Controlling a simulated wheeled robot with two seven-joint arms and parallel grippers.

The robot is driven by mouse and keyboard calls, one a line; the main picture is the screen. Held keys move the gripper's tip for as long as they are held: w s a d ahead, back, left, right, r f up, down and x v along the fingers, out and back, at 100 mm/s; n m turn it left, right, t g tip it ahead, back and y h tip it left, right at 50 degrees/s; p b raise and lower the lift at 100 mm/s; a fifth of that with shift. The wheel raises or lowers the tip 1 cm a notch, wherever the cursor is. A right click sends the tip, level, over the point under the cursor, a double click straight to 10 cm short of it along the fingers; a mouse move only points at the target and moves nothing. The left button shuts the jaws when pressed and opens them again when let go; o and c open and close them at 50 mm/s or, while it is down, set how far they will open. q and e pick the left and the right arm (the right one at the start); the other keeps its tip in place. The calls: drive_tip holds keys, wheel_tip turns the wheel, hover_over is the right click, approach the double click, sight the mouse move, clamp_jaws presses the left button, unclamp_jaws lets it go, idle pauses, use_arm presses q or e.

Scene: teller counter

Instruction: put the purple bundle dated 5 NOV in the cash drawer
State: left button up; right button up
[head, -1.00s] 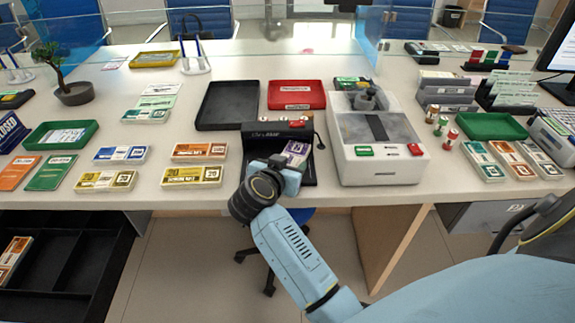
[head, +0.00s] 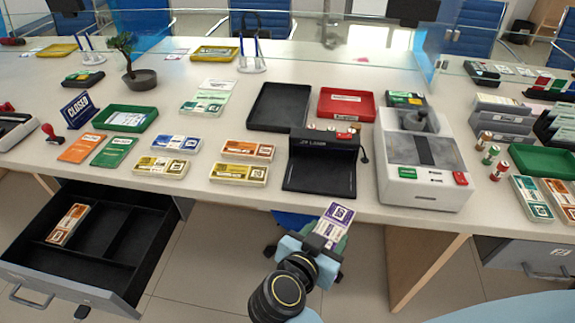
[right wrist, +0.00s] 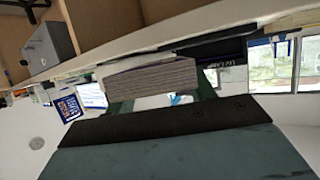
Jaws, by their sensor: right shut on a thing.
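The purple bundle (head: 338,219) is in my right gripper (head: 326,243), just off the counter's front edge, over the floor. Its label is too small for me to read a date. In the right wrist view the bundle (right wrist: 152,80) shows as a stack of paper edges beyond the dark finger pads. The cash drawer (head: 120,225) stands open at the lower left, below the counter. It is black inside with dividers, and an orange bundle (head: 67,223) lies in a left compartment; other compartments look empty. My left gripper is not in view.
A black device (head: 322,165) with an empty bed stands at the counter edge, with a grey counting machine (head: 423,160) to its right. Orange (head: 247,150) and yellow (head: 238,173) bundles lie on the counter to the left. The space between my gripper and the drawer looks free.

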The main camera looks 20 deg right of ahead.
drive_tip(key=w+r+n+t+y, duration=0.4)
drive_tip(key=w+r, duration=0.5)
drive_tip(key=r, duration=0.5)
drive_tip(key=shift+w+a+r+n, duration=0.2)
drive_tip(key=shift+a+n, duration=0.1)
drive_tip(key=shift+n, duration=0.3)
drive_tip(key=shift+f, duration=0.1)
drive_tip(key=shift+s, duration=0.1)
